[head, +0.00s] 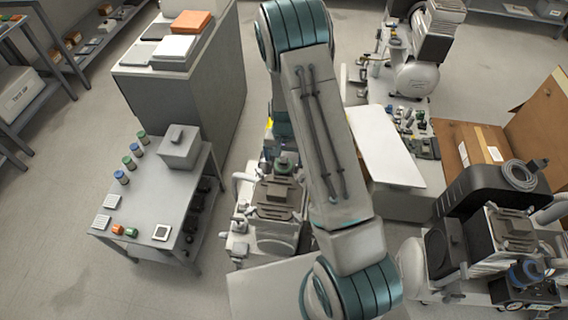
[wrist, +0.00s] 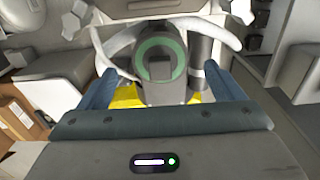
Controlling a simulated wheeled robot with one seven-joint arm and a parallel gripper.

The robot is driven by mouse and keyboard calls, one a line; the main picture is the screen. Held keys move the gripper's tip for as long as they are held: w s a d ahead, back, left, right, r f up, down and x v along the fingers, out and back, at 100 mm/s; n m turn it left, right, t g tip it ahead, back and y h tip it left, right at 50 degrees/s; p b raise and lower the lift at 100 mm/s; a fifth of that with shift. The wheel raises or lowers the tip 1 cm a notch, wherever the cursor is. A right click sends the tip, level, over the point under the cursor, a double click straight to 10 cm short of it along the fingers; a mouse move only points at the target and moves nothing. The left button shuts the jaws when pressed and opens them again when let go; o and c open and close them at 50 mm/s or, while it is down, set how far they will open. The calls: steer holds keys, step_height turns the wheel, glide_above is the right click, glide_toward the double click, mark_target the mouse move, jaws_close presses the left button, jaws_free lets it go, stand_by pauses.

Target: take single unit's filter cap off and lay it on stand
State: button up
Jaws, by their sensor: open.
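In the wrist view, a round dark cap with a green ring (wrist: 161,60), which looks like the filter cap, lies between the two blue fingers of my gripper (wrist: 162,88). The fingers are open, with a visible gap on each side of the cap. In the head view, my arm hides my gripper. A compressor unit (head: 277,197) stands just left of my arm, with a small green-ringed part (head: 286,160) at its top, partly behind my arm. A low grey table (head: 150,192), which may be the stand, is to its left.
The table carries several small jars (head: 121,177), a grey box (head: 180,147) and a white square frame (head: 162,232). A tall grey cabinet (head: 205,95) stands behind it. Another compressor (head: 500,230) is at right, near an open cardboard box (head: 470,145). Pale hoses (wrist: 122,45) curve around the cap.

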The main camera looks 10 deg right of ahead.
steer(key=shift+f, duration=1.2)
steer(key=c, duration=1.1)
steer(key=shift+o, duration=0.2)
steer(key=shift+r, duration=0.1)
